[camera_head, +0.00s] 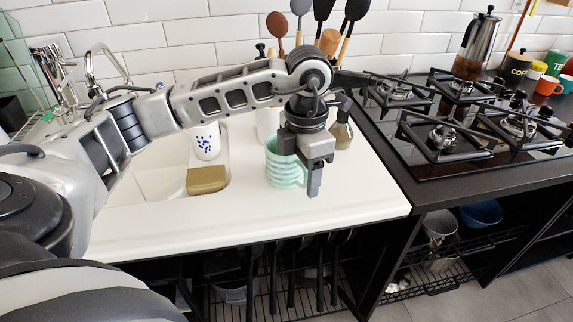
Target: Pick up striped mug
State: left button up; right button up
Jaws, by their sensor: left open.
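The striped mug (280,168) is mint green with paler bands. It stands upright on the white counter, right of the sink. My left gripper (314,184) comes from above and points down at the mug's right side, covering part of its upper right. The jaws are open, seen nearly edge-on. I cannot tell whether a finger touches the mug or stands in front of it. My right gripper is out of view.
A white cup with blue spots (207,141) stands by the sink, behind a tan sponge-like block (207,180). A brownish bottle (342,130) stands behind the gripper. The black gas hob (450,140) is at right. The front counter is clear.

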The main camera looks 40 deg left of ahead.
pick_arm(q)
jog(key=shift+f, duration=0.6)
grip_shut()
jog(key=shift+r, duration=0.1)
